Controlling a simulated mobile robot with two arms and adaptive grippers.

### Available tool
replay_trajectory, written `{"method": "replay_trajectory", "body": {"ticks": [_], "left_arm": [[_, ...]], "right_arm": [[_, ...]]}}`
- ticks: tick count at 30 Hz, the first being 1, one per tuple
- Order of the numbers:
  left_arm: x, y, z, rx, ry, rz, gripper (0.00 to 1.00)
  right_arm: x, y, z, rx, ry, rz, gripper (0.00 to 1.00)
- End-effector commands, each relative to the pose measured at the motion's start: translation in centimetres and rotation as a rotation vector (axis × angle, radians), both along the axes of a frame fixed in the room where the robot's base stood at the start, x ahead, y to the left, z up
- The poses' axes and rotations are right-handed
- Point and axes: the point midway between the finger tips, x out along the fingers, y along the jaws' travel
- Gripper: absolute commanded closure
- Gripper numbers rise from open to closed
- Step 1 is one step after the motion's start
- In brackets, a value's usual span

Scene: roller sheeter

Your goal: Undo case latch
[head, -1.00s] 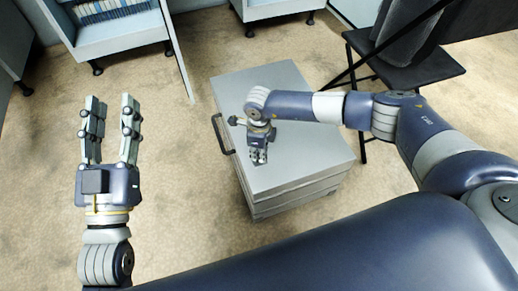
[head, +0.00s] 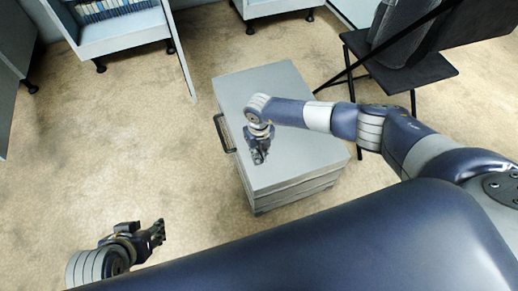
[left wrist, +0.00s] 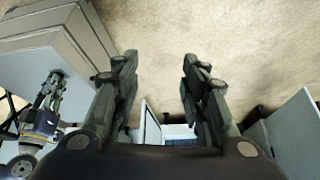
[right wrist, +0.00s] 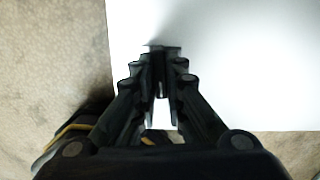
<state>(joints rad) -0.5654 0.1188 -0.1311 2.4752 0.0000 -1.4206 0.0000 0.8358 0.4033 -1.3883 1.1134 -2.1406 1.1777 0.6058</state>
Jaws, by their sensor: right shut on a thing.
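The grey metal case (head: 305,135) stands on the floor in the middle of the head view, its lid down. It fills the upper left of the left wrist view (left wrist: 50,60). A dark handle (head: 222,132) is on its left side. My right gripper (head: 258,158) points down at the case near the left edge of the lid. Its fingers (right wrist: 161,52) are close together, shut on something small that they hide. I cannot make out the latch. My left gripper (left wrist: 160,62) is open and empty, low and left of the case, apart from it.
A black folding chair (head: 440,75) with a dark bag-like thing (head: 405,35) stands at the back right. A pale shelf unit with books (head: 125,30) is at the back left. Bare carpet (head: 120,150) lies left of the case.

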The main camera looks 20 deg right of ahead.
Motion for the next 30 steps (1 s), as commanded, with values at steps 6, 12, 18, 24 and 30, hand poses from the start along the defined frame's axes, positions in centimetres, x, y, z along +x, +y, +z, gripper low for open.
{"method": "replay_trajectory", "body": {"ticks": [6, 12, 18, 24, 30], "left_arm": [[-3.8, 1.1, -0.7, 0.033, 0.163, 0.014, 0.6], [-3.9, 1.1, -0.5, 0.034, 0.168, 0.014, 0.6], [-3.9, 1.1, -0.5, 0.034, 0.166, 0.014, 0.6], [-3.9, 1.1, -0.5, 0.034, 0.166, 0.014, 0.6], [-3.9, 1.1, -0.5, 0.034, 0.165, 0.014, 0.6]], "right_arm": [[0.2, 0.1, 0.2, 0.003, -0.004, -0.09, 1.0], [0.2, 0.1, 0.2, 0.003, -0.005, -0.13, 1.0], [0.2, 0.1, 0.1, 0.003, -0.006, -0.141, 1.0], [0.3, 0.1, 0.1, 0.003, -0.006, -0.142, 1.0], [0.2, 0.1, 0.1, 0.003, -0.005, -0.141, 0.69]]}}
